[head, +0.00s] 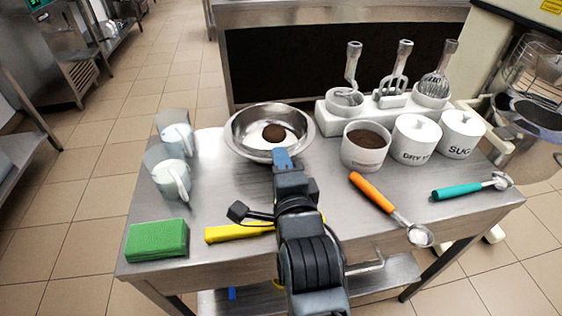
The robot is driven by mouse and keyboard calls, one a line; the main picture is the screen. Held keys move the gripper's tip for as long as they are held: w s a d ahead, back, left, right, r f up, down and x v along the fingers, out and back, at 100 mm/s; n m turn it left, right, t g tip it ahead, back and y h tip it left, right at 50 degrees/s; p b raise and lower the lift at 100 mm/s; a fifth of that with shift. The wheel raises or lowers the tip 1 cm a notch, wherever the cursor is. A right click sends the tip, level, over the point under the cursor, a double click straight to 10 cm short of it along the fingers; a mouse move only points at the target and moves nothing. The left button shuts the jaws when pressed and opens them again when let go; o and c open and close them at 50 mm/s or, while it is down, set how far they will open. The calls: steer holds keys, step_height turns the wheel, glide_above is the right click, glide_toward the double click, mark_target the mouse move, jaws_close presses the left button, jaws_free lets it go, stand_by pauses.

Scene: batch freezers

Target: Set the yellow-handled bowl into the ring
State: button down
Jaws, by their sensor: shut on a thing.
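A wide steel bowl (240,140) with a brown ball (274,132) in it is at the back middle of the steel table. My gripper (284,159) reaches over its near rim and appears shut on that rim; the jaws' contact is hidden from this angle. A yellow handle (238,232) lies near the table's front edge, left of my arm. Its other end is hidden behind my arm, so I cannot tell what it joins. No handle shows on the steel bowl. I cannot clearly make out a separate ring.
A white holder (328,118) with several upright tools stands at the back right. A tub of brown powder (364,158) and two lidded jars are before it. An orange-handled scoop (378,196) and teal-handled scoop (460,191) lie right. Two jugs and a green sponge (157,241) are left.

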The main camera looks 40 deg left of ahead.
steer(key=c, duration=1.2)
jaws_free()
steer(key=shift+f, duration=0.4)
steer(key=shift+c, duration=0.2)
steer(key=o, duration=0.3)
steer(key=shift+r, duration=0.15)
steer(key=shift+v, duration=3.85)
steer(key=s+d+f+n+t+h, duration=0.1)
steer(key=s+d+f+h, duration=0.15)
steer(key=d, duration=0.55)
steer(key=s+d+f+n+t+h, duration=0.1)
steer(key=s+d+f, duration=0.2)
steer(key=d, duration=0.5)
steer(key=s+d+f+t+h, duration=0.1)
steer(key=s+d+f+h, duration=0.1)
steer(key=d, duration=0.7)
steer(key=s+d+r+n+h, duration=0.2)
steer(key=s+d, duration=0.3)
steer(key=s, duration=0.1)
steer(key=s+d+r+n+h, duration=0.2)
steer(key=s+d, duration=0.4)
steer(key=s, duration=0.1)
steer(key=s+d+r+n+h, duration=0.2)
steer(key=s+d+r+h, duration=0.1)
steer(key=s+d, duration=0.2)
steer(key=shift+s+d+t, duration=0.4)
steer(key=shift+s, duration=0.4)
